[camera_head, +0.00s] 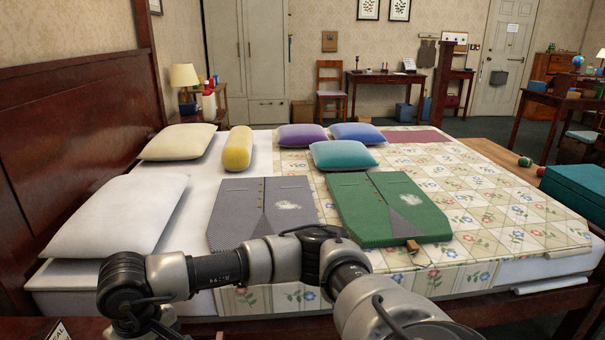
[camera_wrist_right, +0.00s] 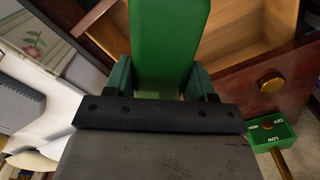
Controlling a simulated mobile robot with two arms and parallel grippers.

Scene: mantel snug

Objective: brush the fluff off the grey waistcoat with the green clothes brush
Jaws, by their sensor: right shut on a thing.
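The grey waistcoat (camera_head: 240,208) lies flat on the bed in the head view, left of a green waistcoat (camera_head: 380,212). A white fluff patch (camera_head: 287,206) is on its right half. My right gripper (camera_wrist_right: 163,78) is shut on a green block-like thing, which looks like the green clothes brush (camera_wrist_right: 168,40); no bristles show. It is over an open wooden drawer (camera_wrist_right: 245,35) in the right wrist view. A grey patterned piece at the left edge there looks like the waistcoat. Neither gripper shows in the head view; an arm of mine crosses below the waistcoats.
The green waistcoat also has white fluff (camera_head: 406,199), with a small brown piece (camera_head: 412,246) at its lower edge. Pillows and cushions lie behind both. A green box (camera_wrist_right: 271,131) marked LOW, OFF and HIGH is beside the drawer front with its brass knob (camera_wrist_right: 270,83).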

